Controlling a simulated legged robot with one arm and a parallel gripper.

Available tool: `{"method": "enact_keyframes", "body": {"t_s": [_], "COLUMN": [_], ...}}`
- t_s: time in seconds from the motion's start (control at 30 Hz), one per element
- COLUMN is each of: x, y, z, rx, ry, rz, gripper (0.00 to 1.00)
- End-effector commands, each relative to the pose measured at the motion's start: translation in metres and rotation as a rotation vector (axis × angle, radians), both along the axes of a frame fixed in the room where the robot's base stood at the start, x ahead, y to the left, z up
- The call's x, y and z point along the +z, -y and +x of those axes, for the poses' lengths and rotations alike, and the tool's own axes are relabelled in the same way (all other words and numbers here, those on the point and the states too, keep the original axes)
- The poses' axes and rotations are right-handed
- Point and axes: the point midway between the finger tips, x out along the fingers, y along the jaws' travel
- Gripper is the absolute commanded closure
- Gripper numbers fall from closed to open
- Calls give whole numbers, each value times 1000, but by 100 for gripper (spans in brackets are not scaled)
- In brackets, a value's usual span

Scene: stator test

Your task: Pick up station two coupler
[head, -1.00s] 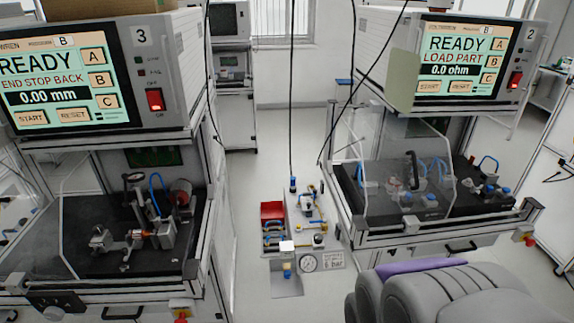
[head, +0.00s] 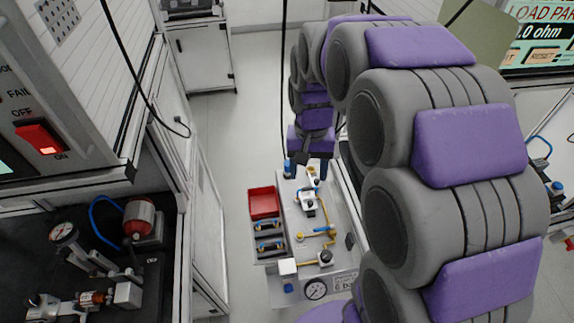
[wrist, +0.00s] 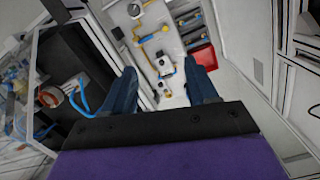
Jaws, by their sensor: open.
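My gripper (head: 305,174) is at the end of my long arm, above the far end of a grey air-supply cart (head: 347,258). Its two blue fingers are apart with nothing between them, also in the wrist view (wrist: 160,68). The cart carries yellow pipes, metal fittings and a red bin (head: 263,203). In front of the bin, small fittings with blue and yellow parts lie in dark slots (head: 269,226). I cannot tell which fitting is the station two coupler.
Station two's screen (head: 540,33) is at the upper right, partly cut off. Station three's bench (head: 25,225) with a dial gauge and red cylinder stands left. A pressure gauge (head: 315,290) is on the cart's near side. A black cable hangs near my gripper. Floor beyond the cart is clear.

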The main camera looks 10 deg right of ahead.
Motion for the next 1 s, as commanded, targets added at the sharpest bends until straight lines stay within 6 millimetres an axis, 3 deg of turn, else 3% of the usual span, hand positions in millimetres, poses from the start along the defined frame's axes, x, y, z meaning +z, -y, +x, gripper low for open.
{"method": "enact_keyframes", "body": {"t_s": [0.2,0.6,0.8,1.0], "x": [-17,-79,-117,-142], "y": [-1,1,4,6], "z": [79,201,246,268], "rx": [-91,-267,-349,-398], "ry": [14,50,71,85], "rz": [-4,-18,-26,-30], "gripper": [42,42,42,42]}}
